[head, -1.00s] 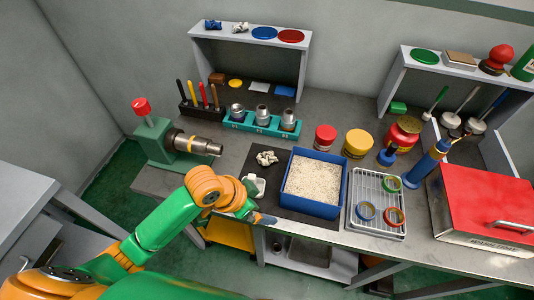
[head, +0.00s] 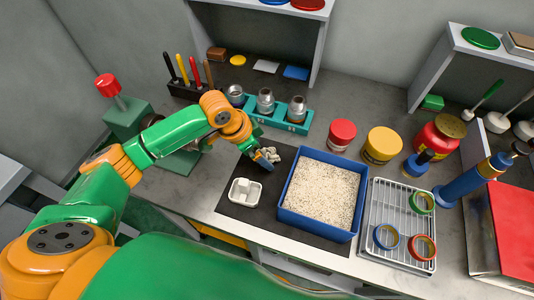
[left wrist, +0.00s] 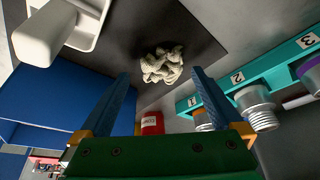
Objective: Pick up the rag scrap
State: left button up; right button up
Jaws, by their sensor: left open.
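The rag scrap (head: 270,154) is a crumpled cream cloth on the black mat (head: 240,215), left of the blue bin. In the left wrist view the rag scrap (left wrist: 162,64) lies beyond and between my fingertips, apart from them. My left gripper (head: 264,160) is right beside the rag scrap in the head view, partly covering it. Its two blue fingers (left wrist: 157,75) are spread open with nothing between them. My right gripper is not in view.
A blue bin of pale granules (head: 320,193) stands right of the rag. A white tray (head: 245,192) sits in front of it. A teal numbered rack (head: 292,127) with metal fittings is behind. A wire tray (head: 398,225) with tape rings is at right.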

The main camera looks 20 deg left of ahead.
aim_at(264, 154)
pick_arm(q)
jog(key=x, duration=0.2)
jog(key=shift+w+f, duration=0.15)
jog(key=shift+f, duration=0.15)
jog(key=shift+w+f, duration=0.25)
jog(key=shift+w, duration=0.1)
jog(key=shift+s+r, duration=0.2)
jog(key=shift+s, duration=0.05)
jog(key=c, duration=1.3)
jog(key=shift+w+f, duration=0.1)
jog(key=shift+w, duration=0.05)
jog(key=shift+c, duration=0.7)
jog(key=shift+r, duration=0.4)
notch_tip(264, 154, up, 3)
jog(key=shift+a+f+b, duration=0.1)
jog(key=shift+b, duration=0.45)
jog(key=shift+s+a+r+b, duration=0.35)
jog(key=shift+s+a+r, duration=0.7)
jog(key=shift+s+r, duration=0.8)
jog(key=shift+s+a+r+b, duration=0.4)
jog(key=shift+s+a+r, duration=0.8)
jog(key=shift+s, duration=1.15)
jog(key=shift+s+a+r+b, duration=0.35)
jog(key=shift+s+a+r, duration=0.55)
jog(key=shift+s+r, duration=1)
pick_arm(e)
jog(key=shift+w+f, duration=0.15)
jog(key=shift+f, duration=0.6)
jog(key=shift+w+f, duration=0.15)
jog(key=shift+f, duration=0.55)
